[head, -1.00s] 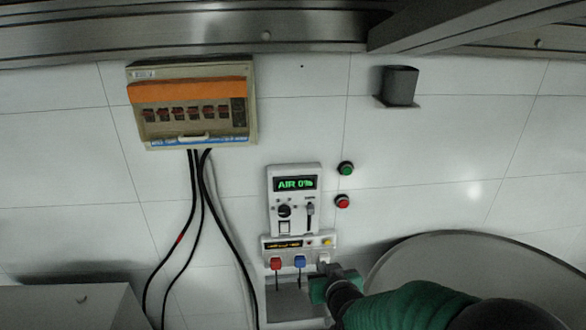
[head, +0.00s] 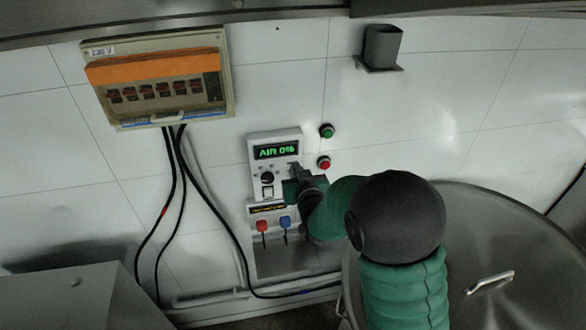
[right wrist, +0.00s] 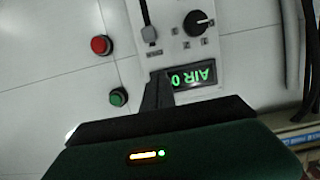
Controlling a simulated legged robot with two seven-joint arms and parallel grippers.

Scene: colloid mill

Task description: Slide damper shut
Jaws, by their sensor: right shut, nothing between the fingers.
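The white control panel (head: 275,148) is on the tiled wall, with a green display (head: 277,151) that seems to read AIR 0%. The damper slider (right wrist: 150,34) shows in the right wrist view beside the black knob (right wrist: 199,25), at the end of its track nearer the display. In the head view my gripper hides the slider. My right gripper (head: 297,170) is shut and empty in front of the panel's right side. In the right wrist view its fingertips (right wrist: 159,88) are beside the display, apart from the slider in the picture. My left gripper is out of view.
A green button (head: 327,131) and a red button (head: 324,162) are just right of the panel. A red plug (head: 262,226) and a blue plug (head: 285,223) hang below. A breaker box (head: 158,75) is upper left; a large steel vessel (head: 500,240) stands right.

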